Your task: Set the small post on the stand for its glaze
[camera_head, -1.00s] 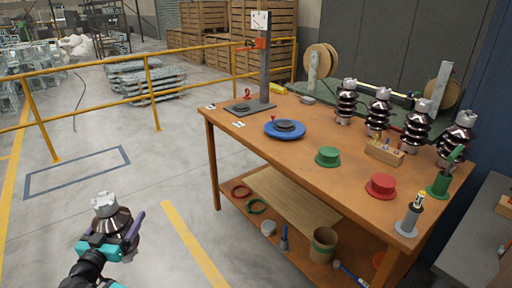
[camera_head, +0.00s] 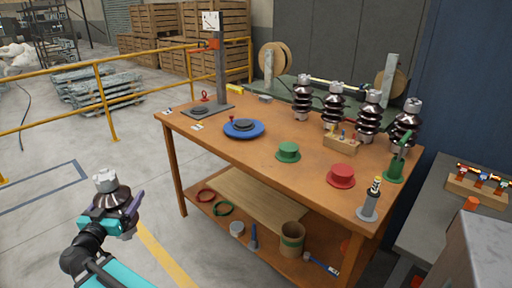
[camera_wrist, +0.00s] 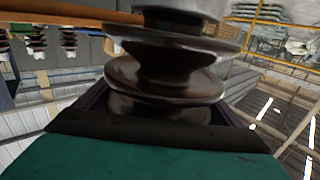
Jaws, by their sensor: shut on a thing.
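My gripper (camera_head: 112,214) is shut on a small post (camera_head: 110,194), a brown ribbed insulator with a pale metal cap. It is held roughly upright over the floor, left of the workbench. In the wrist view the post's glossy brown sheds (camera_wrist: 165,75) fill the middle, between the jaws; its lower end is hidden. On the bench (camera_head: 248,165) stand a green round stand (camera_head: 288,152), a red round stand (camera_head: 341,175) and a blue round base with a dark disc (camera_head: 244,129). None of these three carries a post. Which one matches the glaze I cannot tell.
Several dark ribbed insulators (camera_head: 333,105) line the bench's back right. A wooden block with small tools (camera_head: 341,145), a grey cylinder (camera_head: 369,202) and a gauge column (camera_head: 221,75) also stand there. A yellow railing (camera_head: 100,85) runs behind.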

